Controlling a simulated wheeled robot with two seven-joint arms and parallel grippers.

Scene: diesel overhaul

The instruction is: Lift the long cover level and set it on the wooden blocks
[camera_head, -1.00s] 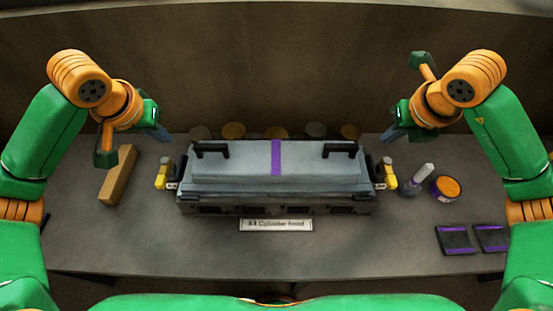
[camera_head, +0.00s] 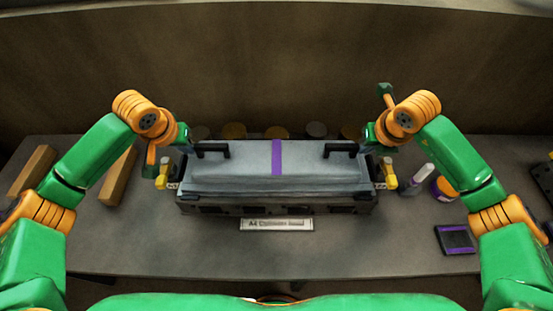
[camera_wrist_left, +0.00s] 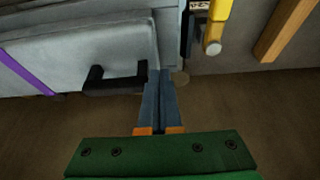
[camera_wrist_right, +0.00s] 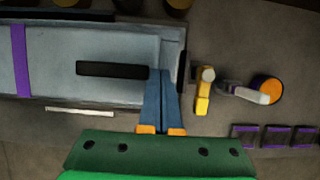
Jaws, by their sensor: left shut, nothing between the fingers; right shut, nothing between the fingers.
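The long cover (camera_head: 230,170) is grey with a purple stripe across its middle and lies level on the engine block (camera_head: 290,208). It has a black left handle (camera_head: 212,147) and a black right handle (camera_head: 341,147) on top. Two wooden blocks (camera_head: 32,172) (camera_head: 119,178) lie on the table at the left. My left gripper (camera_wrist_left: 160,72) is shut and empty, its tips beside the outer end of the left handle (camera_wrist_left: 115,82). My right gripper (camera_wrist_right: 161,72) is shut and empty, its tips by the outer end of the right handle (camera_wrist_right: 110,69). Contact cannot be told.
Yellow clamps (camera_head: 162,175) (camera_head: 391,175) stand at both ends of the block. A white-tipped bottle (camera_head: 422,175), an orange-topped tin (camera_head: 446,188) and a dark purple-edged pad (camera_head: 456,240) are at the right. Several round pieces (camera_head: 234,131) line the back.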

